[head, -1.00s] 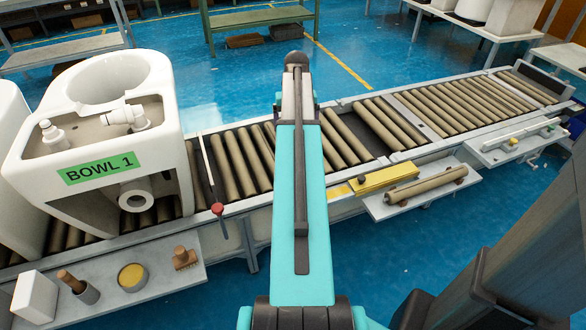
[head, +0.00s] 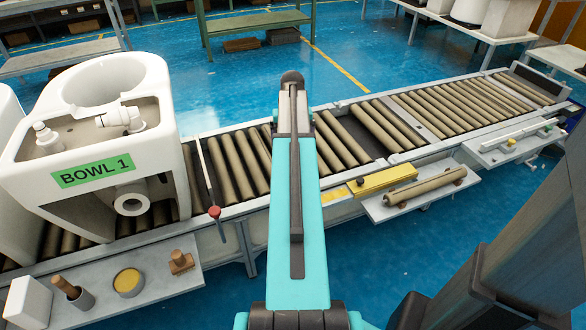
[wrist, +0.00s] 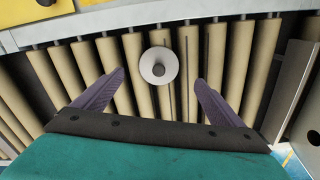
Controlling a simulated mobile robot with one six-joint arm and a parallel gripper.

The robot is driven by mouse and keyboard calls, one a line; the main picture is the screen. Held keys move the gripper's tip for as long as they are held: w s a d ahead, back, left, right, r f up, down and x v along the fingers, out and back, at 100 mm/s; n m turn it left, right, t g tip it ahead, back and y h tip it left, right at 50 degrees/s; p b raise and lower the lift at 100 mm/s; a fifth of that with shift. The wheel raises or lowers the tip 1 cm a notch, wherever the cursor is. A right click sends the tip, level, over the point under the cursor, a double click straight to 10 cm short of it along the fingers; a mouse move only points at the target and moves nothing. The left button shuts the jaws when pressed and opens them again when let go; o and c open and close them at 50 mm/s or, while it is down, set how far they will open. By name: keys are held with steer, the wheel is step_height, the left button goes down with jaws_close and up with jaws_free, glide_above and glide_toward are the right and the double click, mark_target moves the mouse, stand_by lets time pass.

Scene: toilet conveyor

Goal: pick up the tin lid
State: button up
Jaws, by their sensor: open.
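The tin lid shows in the wrist view as a pale round disc (wrist: 150,74) with a grey knob in its middle. It lies knob up on the conveyor rollers. My gripper (wrist: 160,77) is open above the rollers, one finger to each side of the lid. From this view the lid sits between the fingertips, with a gap on both sides; I cannot tell the height between them. In the head view my arm hides the lid and the gripper.
The toilet labelled BOWL 1 (head: 95,135) stands on the conveyor at left. A front shelf (head: 150,292) holds a round tin (head: 128,282), a brush and a white block. A red-tipped rod (head: 214,211) crosses the conveyor edge. A yellow box (head: 383,179) is right of my arm.

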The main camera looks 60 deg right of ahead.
steer(key=shift+f, duration=1.65)
steer(key=shift+d+f+b, duration=0.1)
steer(key=shift+f+b, duration=0.75)
steer(key=shift+f, duration=1.75)
steer(key=c, duration=1.1)
